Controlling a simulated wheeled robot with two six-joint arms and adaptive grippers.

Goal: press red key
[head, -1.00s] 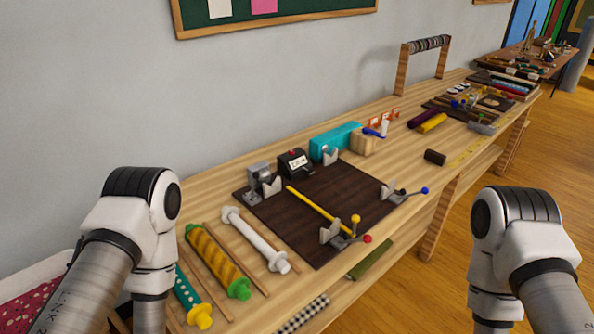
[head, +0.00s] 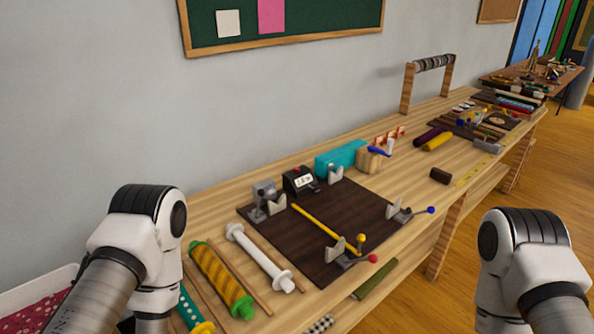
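A small black counter box (head: 299,182) with a white display stands at the back edge of the dark brown board (head: 330,220) on the bench. A tiny red spot (head: 296,169) shows on top of it; it is too small to tell whether it is a key. A lever with a red ball knob (head: 373,258) is at the board's front corner. Only links of my two arms show, at the lower left and lower right. Both grippers are out of the picture. Neither visible arm link touches the counter box.
A grey metal block (head: 264,193) stands left of the counter box, and a teal box (head: 341,155) right of it. A yellow rod (head: 325,226) lies across the board. White and yellow-green rollers (head: 220,279) lie to the left. The bench continues to the back right.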

